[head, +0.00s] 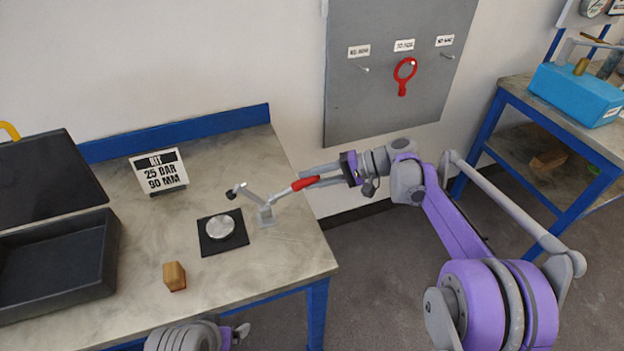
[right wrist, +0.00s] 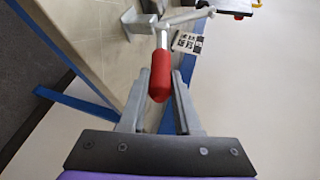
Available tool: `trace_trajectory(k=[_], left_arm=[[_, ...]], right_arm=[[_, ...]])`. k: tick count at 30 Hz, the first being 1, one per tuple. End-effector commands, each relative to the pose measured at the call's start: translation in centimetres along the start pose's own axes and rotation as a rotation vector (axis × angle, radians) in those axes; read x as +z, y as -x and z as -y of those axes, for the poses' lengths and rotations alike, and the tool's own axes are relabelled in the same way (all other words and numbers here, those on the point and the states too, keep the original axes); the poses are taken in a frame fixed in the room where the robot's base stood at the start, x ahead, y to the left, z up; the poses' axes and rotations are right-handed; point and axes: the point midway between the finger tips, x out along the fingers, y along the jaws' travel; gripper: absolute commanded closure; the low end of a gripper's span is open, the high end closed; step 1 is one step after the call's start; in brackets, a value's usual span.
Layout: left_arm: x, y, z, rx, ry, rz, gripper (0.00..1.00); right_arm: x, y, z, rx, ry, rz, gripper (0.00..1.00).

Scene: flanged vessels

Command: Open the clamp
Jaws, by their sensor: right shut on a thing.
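The toggle clamp (head: 265,213) stands near the table's right edge, on a light grey base plate. Its bar slants up to the left, with the black tip (head: 231,194) raised above and behind a silver disc (head: 220,227) on a black square plate (head: 209,245). Its red handle (head: 304,184) points right, beyond the edge; it also shows in the right wrist view (right wrist: 160,76). My right gripper (head: 316,181) is shut on the red handle, its fingers on either side of it. My left arm shows at the bottom; its gripper (head: 240,332) is partly cut off, jaw state unclear.
A wooden block (head: 174,276) and a sign (head: 159,171) stand on the table (head: 120,300). A black open case (head: 50,260) lies at left. A grey board (head: 385,100) with a red ring tool (head: 404,76) hangs behind. Another bench with a blue box (head: 575,95) is at right.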

Motion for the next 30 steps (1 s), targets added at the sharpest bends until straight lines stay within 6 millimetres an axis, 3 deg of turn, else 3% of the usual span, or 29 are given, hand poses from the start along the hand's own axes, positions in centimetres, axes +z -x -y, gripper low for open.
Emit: trace_trajectory(k=[1,9,26,27,30], left_arm=[[0.5,-0.7,0.0,0.000,0.000,0.003,0.08],[1.2,-1.9,0.0,0.000,0.000,0.007,0.08],[1.3,-2.1,0.0,0.000,0.000,0.008,0.08],[1.3,-2.1,0.0,0.000,0.000,0.008,0.08],[1.3,-2.1,0.0,0.000,0.000,0.008,0.08]], right_arm=[[-0.1,-0.2,-0.9,-0.019,-0.010,0.008,1.00],[-0.2,-0.4,-1.7,-0.109,-0.045,0.036,1.00],[-0.3,-0.4,-1.9,-0.132,-0.057,0.045,1.00],[-0.3,-0.4,-1.9,-0.132,-0.057,0.045,0.63],[-0.3,-0.4,-1.8,-0.133,-0.056,0.044,0.45]])
